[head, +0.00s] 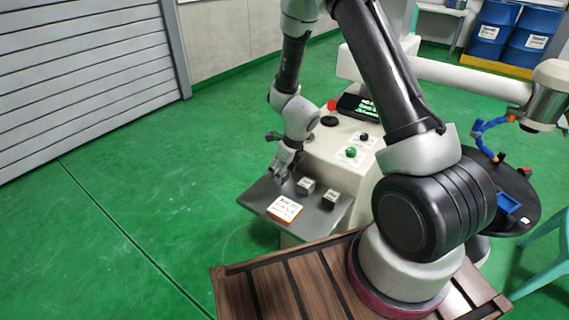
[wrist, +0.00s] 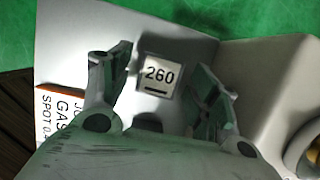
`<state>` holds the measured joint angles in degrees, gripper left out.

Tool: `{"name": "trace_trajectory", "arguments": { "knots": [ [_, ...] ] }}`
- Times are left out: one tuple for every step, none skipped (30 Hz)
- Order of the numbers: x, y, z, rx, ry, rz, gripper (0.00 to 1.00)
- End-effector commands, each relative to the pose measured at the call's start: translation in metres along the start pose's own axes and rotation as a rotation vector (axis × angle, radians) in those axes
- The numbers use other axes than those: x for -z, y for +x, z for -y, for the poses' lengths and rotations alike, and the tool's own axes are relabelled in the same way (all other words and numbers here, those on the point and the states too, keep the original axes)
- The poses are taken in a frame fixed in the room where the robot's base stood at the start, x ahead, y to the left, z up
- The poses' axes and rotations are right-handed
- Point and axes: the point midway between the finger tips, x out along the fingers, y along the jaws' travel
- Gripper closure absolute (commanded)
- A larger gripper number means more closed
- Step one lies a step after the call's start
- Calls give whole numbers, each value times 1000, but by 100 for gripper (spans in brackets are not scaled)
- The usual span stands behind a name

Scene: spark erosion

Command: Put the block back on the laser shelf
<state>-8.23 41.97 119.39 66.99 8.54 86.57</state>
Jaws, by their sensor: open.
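A small grey block with a white label reading 260 (wrist: 160,75) sits on the pale grey shelf (wrist: 75,35) in the wrist view. My gripper (wrist: 159,58) is open, its two fingers on either side of the block in the picture; whether they touch it I cannot tell. In the head view, my gripper (head: 283,174) is low over the left back part of the sloping grey shelf (head: 258,198). Two small labelled blocks show on that shelf, a left one (head: 306,186) and a right one (head: 330,199). Their labels are too small to read there.
An orange-edged card (head: 284,209) lies at the shelf's front; its printed text shows in the wrist view (wrist: 62,115). Behind the shelf stands a pale console (head: 345,165) with buttons. A dark round table (head: 520,185) is at right. Green floor at left is clear.

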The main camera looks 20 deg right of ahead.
Motion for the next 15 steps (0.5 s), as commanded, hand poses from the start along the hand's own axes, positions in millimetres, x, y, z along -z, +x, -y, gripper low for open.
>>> {"name": "trace_trajectory", "arguments": {
  "knots": [
    [0,-6,0,0,-2,1,39],
    [0,-10,0,0,-3,2,39],
    [-1,-17,0,1,-4,3,39],
    [-1,-23,0,1,-4,3,39],
    [-1,-30,0,1,-5,3,39],
    [-2,-39,0,1,-4,5,39],
    [-1,-46,-1,0,-5,4,39],
    [-1,-54,-1,0,-5,4,39],
    [-1,-63,-1,1,-5,4,39],
    [-1,-70,0,1,-4,4,39],
    [-1,-77,0,1,-4,5,39],
    [-1,-85,0,1,-5,4,39],
    [0,-90,0,1,-4,3,39],
    [-1,-96,0,1,-4,3,39],
    [-1,-102,0,1,-3,4,39]
  ]
}}
